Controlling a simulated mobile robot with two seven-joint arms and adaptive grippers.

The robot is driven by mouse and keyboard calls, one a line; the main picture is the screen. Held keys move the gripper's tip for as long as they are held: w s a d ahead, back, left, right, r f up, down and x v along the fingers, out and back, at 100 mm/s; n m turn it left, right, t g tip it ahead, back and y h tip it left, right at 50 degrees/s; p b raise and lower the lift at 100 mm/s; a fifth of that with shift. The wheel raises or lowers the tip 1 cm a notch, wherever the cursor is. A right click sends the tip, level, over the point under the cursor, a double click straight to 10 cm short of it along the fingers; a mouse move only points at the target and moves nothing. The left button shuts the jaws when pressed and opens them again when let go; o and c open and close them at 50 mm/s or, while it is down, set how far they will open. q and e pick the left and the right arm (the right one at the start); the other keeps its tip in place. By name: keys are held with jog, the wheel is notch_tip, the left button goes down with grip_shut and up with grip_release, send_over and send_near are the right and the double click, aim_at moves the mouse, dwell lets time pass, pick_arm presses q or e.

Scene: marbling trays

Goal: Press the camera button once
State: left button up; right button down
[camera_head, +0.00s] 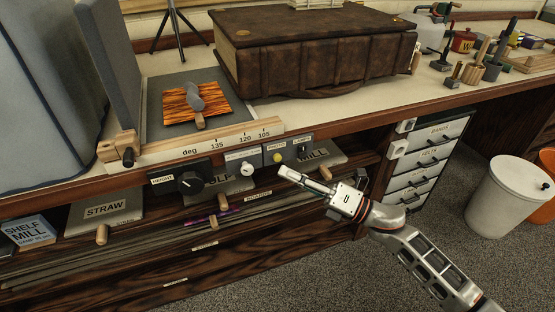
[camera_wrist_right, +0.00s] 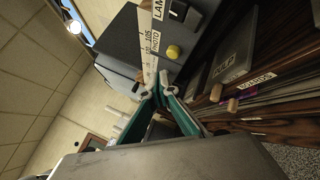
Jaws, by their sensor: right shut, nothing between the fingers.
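The yellow button (camera_head: 278,157) sits on a grey panel labelled PHOTO under the front edge of the bench. It also shows in the right wrist view (camera_wrist_right: 173,52), above and right of my fingertips. My right gripper (camera_head: 282,171) is shut and empty. In the head view its tips lie just below the button; in the wrist view a gap shows between tips and button. My left gripper is in neither view.
A black HEIGHT knob (camera_head: 190,182), a white knob (camera_head: 247,169) and a LAMP switch (camera_head: 302,151) flank the button. Above them runs a wooden angle scale (camera_head: 190,148). Labelled boards such as STRAW (camera_head: 105,211) stick out of the shelf below. Drawers (camera_head: 425,160) stand to the right.

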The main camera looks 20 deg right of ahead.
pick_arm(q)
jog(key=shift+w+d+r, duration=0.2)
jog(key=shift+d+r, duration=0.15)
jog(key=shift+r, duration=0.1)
pick_arm(e)
jog(key=shift+w, duration=0.85)
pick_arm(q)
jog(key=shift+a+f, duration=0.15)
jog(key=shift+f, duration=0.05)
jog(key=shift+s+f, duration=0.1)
pick_arm(e)
jog(key=shift+w, duration=0.1)
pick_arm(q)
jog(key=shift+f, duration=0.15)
pick_arm(e)
jog(key=shift+w, duration=0.35)
pick_arm(q)
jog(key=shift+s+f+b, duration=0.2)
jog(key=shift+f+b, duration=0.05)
jog(key=shift+b, duration=0.1)
pick_arm(e)
jog(key=shift+w, duration=0.5)
dwell(0.6)
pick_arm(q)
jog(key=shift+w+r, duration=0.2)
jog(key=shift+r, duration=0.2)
pick_arm(e)
jog(key=shift+s, duration=0.95)
